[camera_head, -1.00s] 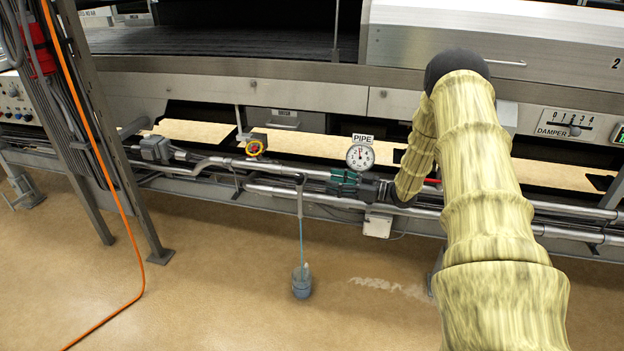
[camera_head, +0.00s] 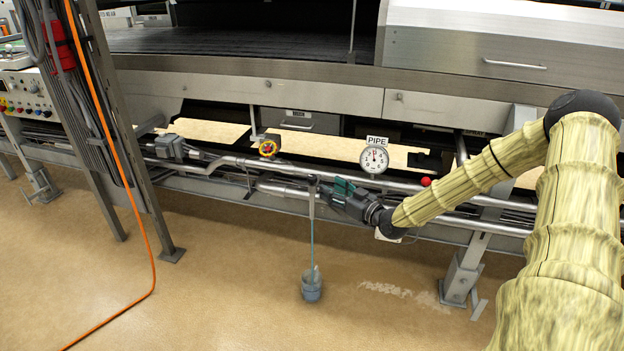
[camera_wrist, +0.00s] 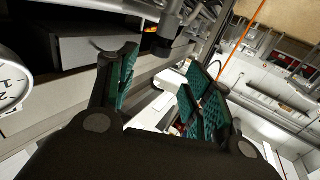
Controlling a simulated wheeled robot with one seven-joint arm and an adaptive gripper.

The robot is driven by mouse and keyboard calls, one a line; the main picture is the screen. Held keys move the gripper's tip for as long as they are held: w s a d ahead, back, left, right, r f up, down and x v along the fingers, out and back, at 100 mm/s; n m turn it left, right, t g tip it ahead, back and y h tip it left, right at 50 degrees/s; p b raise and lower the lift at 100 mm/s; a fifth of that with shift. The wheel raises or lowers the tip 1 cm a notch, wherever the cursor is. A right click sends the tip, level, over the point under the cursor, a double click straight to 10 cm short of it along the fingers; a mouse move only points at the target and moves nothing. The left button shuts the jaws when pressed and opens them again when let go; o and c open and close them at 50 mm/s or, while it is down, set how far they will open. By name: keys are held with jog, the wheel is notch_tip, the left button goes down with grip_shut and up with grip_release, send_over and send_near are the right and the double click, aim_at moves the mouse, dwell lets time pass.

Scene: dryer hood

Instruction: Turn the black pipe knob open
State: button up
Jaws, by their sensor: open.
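A dark upright fitting (camera_head: 312,181) sits at the front of the silver pipe run, and a grey stem with a thin blue-green line hangs below it. It may be the black pipe knob, but its shape is too small to tell. My gripper (camera_head: 338,187) is just right of it, in front of the pipes, with its green pads pointing left. In the wrist view my gripper (camera_wrist: 163,66) is open, with nothing between the pads. A dark grey cylindrical fitting (camera_wrist: 172,22) shows beyond the fingertips. I cannot tell whether they touch it.
A round gauge (camera_head: 374,160) labelled PIPE stands above the pipes. A red ball knob (camera_head: 425,182) is to its right. A small grey cup (camera_head: 311,284) is on the floor below. An orange cable (camera_head: 143,240) hangs at left.

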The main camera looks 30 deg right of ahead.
aim_at(316, 179)
jog(key=w, duration=0.3)
jog(key=w+a+b, duration=0.1)
jog(key=w, duration=0.2)
jog(key=w+a+b, duration=0.1)
jog(key=w, duration=0.2)
jog(key=shift+w+f, duration=0.1)
jog(key=shift+w, duration=0.3)
jog(key=c, duration=1.1)
